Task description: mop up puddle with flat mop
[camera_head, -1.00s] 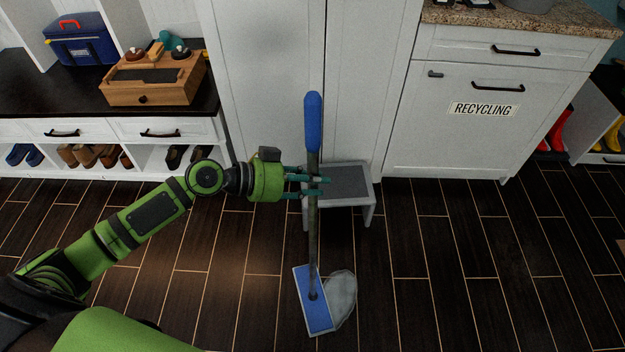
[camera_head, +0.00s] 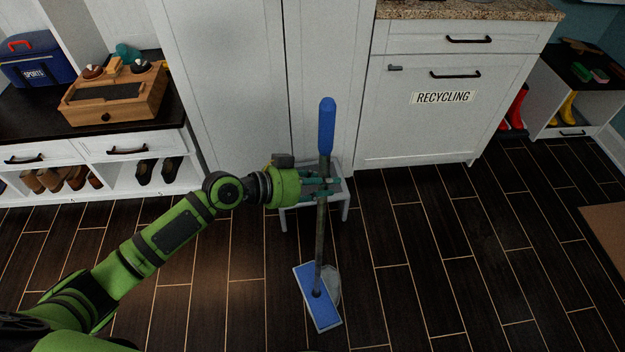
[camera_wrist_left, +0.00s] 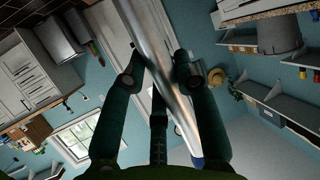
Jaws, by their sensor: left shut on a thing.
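The flat mop stands nearly upright in the head view, with a blue grip (camera_head: 326,127), a grey pole (camera_head: 320,235) and a flat blue head (camera_head: 316,299) on the floor. My left gripper (camera_head: 325,187) is shut on the pole below the blue grip. The pole also crosses between the fingers in the left wrist view (camera_wrist_left: 160,50). The puddle (camera_head: 334,285) is a pale grey patch; the mop head covers its left part, and a strip shows on the right. My right gripper is not in view.
A small grey step stool (camera_head: 343,205) stands behind the pole, against the white cabinet (camera_head: 225,80). A shoe bench (camera_head: 100,150) is at the left and a recycling cabinet (camera_head: 440,125) at the right. The dark plank floor (camera_head: 460,270) is clear at the right.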

